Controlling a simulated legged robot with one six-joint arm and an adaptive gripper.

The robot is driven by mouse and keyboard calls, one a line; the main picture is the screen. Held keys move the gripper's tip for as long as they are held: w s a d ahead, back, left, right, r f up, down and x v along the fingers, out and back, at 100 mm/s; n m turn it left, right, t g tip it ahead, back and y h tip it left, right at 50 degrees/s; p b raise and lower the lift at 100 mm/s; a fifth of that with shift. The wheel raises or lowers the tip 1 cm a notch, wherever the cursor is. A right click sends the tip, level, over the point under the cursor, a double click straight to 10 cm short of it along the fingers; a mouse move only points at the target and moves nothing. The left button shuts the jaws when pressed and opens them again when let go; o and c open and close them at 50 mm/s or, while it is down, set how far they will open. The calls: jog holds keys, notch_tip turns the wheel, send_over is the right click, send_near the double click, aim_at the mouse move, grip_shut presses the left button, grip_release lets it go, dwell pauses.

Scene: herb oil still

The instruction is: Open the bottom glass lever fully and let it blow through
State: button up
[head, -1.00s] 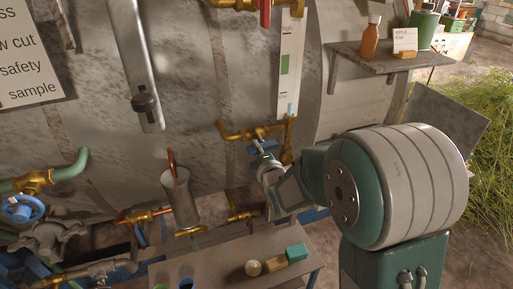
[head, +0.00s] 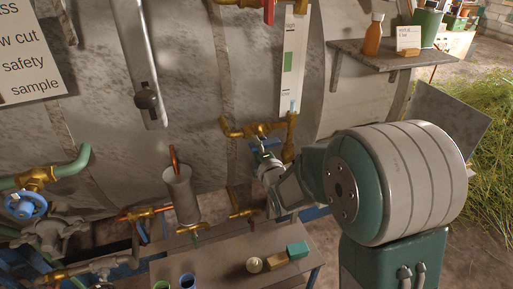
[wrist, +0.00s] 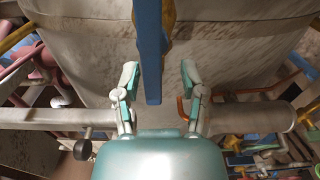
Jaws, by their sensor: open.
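The bottom glass valve (head: 240,130) is a brass fitting below the white level scale (head: 294,70) on the grey vessel. Its blue lever (wrist: 152,50) comes down from the top of the wrist view, with its lower end between my fingers. The lever also shows small in the head view (head: 268,145), partly hidden by my gripper. My gripper (wrist: 160,76) is open, with one finger on each side of the lever and a visible gap to both. In the head view my gripper (head: 264,160) is just below the valve. Any flow is not visible.
A bench (head: 215,262) below holds a teal block (head: 297,249), a tan block (head: 275,261), a round pale piece and two cups. A shelf (head: 385,56) with bottles is at upper right.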

jog(key=v, duration=0.7)
jog(key=shift+s, duration=0.2)
jog(key=shift+f, duration=0.15)
jog(key=s+d+r+m+g+h, duration=0.1)
jog(key=s+d+m+g+h, duration=0.1)
jog(key=s+m, duration=0.5)
jog(key=s+d+r+m+g+h, duration=0.1)
jog(key=s+d+m+g, duration=0.4)
jog(key=s, duration=0.5)
jog(key=s+d+r+m+g+h, duration=0.2)
jog(key=s+d+r+m+g, duration=0.1)
jog(key=s+m, duration=0.5)
jog(key=shift+s+d+m+g+h, duration=0.35)
jog(key=shift+d+m+g, duration=0.25)
jog(key=shift+m, duration=0.5)
jog(key=shift+a+r, duration=0.1)
dwell(1.2)
